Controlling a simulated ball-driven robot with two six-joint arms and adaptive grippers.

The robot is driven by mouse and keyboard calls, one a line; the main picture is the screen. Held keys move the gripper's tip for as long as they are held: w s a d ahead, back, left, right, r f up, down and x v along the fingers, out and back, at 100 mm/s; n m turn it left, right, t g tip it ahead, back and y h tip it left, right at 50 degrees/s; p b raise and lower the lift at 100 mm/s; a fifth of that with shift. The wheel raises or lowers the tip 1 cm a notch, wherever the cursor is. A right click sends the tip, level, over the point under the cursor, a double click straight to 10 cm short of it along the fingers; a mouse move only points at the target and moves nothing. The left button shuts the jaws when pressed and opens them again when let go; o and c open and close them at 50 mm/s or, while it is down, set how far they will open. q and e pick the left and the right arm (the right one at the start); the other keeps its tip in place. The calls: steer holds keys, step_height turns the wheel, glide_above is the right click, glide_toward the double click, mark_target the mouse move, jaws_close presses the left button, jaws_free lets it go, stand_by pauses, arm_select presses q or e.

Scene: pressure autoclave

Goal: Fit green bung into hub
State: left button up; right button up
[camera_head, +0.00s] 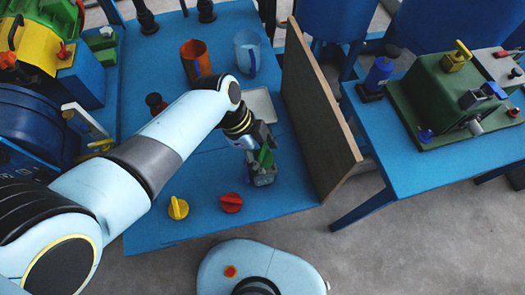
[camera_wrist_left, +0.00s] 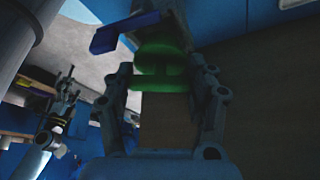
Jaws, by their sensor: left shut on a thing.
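My left gripper (camera_head: 262,172) is above the blue table, left of the upright brown board. Its jaws are shut on the green bung (camera_head: 265,156). In the left wrist view the green bung (camera_wrist_left: 160,65) sits between the two grey fingers, and a small blue lever-like part (camera_wrist_left: 125,32) shows beside it. I cannot tell what the blue part belongs to. I cannot make out the hub with certainty. A dark jointed shape at the left of the wrist view may be my right gripper (camera_wrist_left: 65,105), small and dim.
The brown board (camera_head: 312,115) stands close right of the gripper. On the blue table (camera_head: 165,232) are a yellow knob (camera_head: 178,208), a red knob (camera_head: 231,202), an orange cup (camera_head: 195,60), a clear blue cup (camera_head: 247,52) and a pale tray (camera_head: 259,104). A green machine (camera_head: 440,95) stands on the right table.

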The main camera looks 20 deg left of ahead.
arm_select(q)
steer(key=shift+f+b, duration=0.9)
steer(key=shift+f, duration=0.35)
steer(key=o, duration=1.3)
steer(key=shift+r, duration=0.1)
steer(key=shift+o, duration=0.2)
steer(key=v, duration=1.2)
